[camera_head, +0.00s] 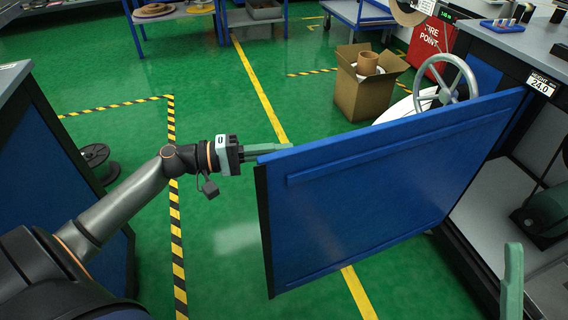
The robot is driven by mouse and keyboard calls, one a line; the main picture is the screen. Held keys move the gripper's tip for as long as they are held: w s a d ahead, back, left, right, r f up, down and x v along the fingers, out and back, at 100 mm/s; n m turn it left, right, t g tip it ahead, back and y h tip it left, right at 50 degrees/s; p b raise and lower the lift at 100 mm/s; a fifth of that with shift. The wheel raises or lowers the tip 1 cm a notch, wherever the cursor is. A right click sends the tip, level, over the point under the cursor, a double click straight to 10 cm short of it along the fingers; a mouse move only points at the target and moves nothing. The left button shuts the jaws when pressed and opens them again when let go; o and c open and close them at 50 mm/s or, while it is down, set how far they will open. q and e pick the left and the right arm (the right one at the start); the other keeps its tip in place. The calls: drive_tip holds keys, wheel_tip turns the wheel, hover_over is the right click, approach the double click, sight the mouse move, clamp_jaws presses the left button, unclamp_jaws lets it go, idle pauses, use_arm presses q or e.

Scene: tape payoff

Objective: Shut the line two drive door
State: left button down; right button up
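The blue drive door (385,190) stands wide open, joined at its right end to the machine cabinet (548,95). Its free end with a dark edge strip points left into the room. My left gripper (268,150) is at the top corner of that free end, its green fingers lying along the top edge and partly behind the panel. I cannot tell whether they touch or how far apart they are. The cabinet opening shows at the right, with a dark green drive unit (548,212) inside. One green finger of my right gripper (512,282) shows at the bottom right, before the opening.
A grey handwheel (444,80) stands behind the door. An open cardboard box (362,95) holding a brown roll is on the floor beyond. Another blue cabinet (60,150) and a black spool (95,155) are at the left.

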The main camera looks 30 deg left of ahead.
sight(284, 162)
use_arm(q)
drive_tip(key=shift+s+d, duration=1.1)
drive_tip(key=shift+d, duration=0.25)
